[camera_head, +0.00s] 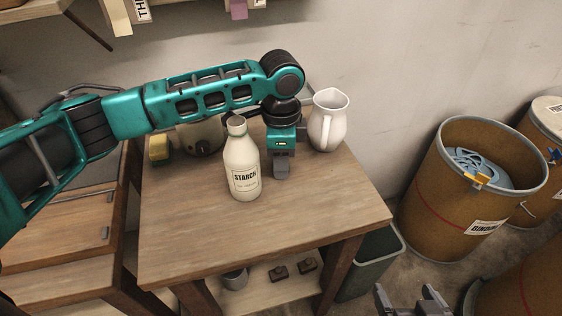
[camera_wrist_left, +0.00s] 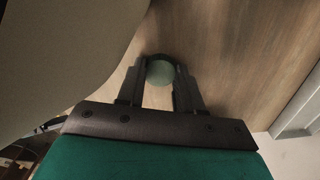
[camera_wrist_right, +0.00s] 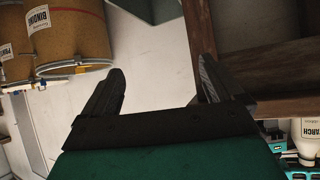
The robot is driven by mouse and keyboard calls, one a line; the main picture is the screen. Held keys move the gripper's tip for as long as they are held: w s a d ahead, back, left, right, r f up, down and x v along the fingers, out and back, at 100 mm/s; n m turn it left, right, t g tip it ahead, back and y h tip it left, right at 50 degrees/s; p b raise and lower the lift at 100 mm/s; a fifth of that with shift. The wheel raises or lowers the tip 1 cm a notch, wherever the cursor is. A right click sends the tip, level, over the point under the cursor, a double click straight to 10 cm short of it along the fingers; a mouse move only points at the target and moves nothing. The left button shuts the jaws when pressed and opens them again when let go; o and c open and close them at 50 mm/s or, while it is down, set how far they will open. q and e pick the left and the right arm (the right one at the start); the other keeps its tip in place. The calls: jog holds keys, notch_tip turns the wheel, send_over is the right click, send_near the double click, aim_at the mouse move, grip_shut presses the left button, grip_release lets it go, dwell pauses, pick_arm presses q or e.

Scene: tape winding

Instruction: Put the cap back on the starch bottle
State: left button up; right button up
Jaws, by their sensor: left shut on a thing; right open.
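The cream starch bottle (camera_head: 242,165) stands upright on the wooden table; its narrow neck shows a brownish top. My left gripper (camera_head: 281,172) points down just right of the bottle, low over the tabletop. In the left wrist view its fingers (camera_wrist_left: 160,85) are shut on a round, pale grey-green cap (camera_wrist_left: 160,72). A large pale shape at the left of that view is probably the bottle. My right gripper (camera_head: 415,295) is open and empty, off the table's front right; its fingers also show in the right wrist view (camera_wrist_right: 155,90). The bottle is partly visible there too (camera_wrist_right: 305,140).
A white pitcher (camera_head: 327,122) stands close behind and right of my left gripper. A rounded pot (camera_head: 203,135) and a yellow block (camera_head: 160,148) are behind the bottle. The front of the wooden table (camera_head: 265,225) is clear. Drums (camera_head: 455,200) and a green bin (camera_head: 375,262) stand right.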

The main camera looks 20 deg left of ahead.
pick_arm(q)
notch_tip(320, 180, up, 20)
jog(key=p, duration=0.4)
pick_arm(e)
jog(key=shift+s+d+r+h, duration=0.3)
jog(key=shift+s+d+r, duration=0.2)
jog(key=shift+d+r, duration=0.2)
jog(key=shift+d, duration=0.1)
pick_arm(q)
jog(key=s+a+f+n, duration=0.1)
jog(key=s+a+n, duration=0.4)
jog(key=n, duration=0.9)
jog(key=shift+s, duration=0.55)
pick_arm(e)
jog(key=shift+w+r, duration=0.15)
